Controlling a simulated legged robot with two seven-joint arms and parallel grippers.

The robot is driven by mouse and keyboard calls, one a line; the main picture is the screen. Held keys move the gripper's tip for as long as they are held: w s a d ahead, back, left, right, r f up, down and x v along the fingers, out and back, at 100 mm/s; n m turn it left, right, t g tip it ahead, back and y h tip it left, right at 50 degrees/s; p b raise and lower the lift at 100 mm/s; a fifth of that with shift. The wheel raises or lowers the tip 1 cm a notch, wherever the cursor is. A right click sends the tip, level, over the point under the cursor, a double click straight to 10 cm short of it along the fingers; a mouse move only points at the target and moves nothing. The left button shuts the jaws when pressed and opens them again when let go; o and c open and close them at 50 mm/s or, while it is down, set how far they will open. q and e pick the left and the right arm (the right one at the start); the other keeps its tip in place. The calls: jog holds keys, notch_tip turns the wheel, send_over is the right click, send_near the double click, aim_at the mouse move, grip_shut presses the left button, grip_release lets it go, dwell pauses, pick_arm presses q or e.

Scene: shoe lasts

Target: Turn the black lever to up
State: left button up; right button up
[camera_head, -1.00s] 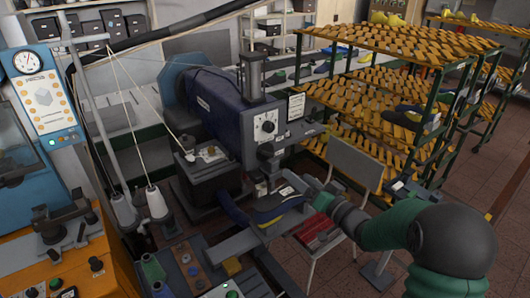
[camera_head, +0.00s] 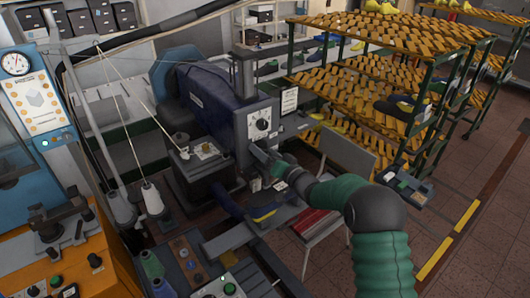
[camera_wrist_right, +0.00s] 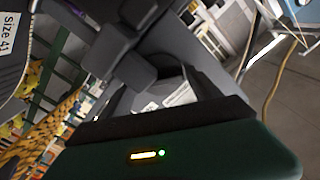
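A small black lever (camera_head: 262,124) sits on a white dial plate on the front of the dark blue machine (camera_head: 205,97); it is too small to tell its angle surely. My right gripper (camera_head: 262,157) is in front of the machine, just below the plate, pointing up and left. A gap seems to lie between it and the lever. In the right wrist view dark blocky parts (camera_wrist_right: 130,60) fill the middle, and I cannot tell fingers from machine there. Whether the right gripper is open or shut does not show. My left gripper is not in view.
Thread cones (camera_head: 153,200) stand at the left.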

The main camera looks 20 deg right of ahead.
jog(key=c, duration=1.1)
jog(key=shift+f+n+b, duration=0.15)
jog(key=shift+n+b, duration=0.65)
jog(key=shift+b, duration=0.4)
jog(key=n+b, duration=0.8)
jog(key=b, duration=0.1)
jog(key=shift+s+a+f+n, duration=0.1)
jog(key=shift+a+n, duration=0.05)
jog(key=shift+n, duration=0.25)
jog(key=shift+n+b, duration=1.6)
jog(key=shift+n, duration=0.2)
jog(key=o, duration=1.1)
jog(key=shift+c, duration=0.2)
jog(key=o, duration=0.3)
jog(key=shift+s+r, duration=0.15)
jog(key=shift+r, duration=0.15)
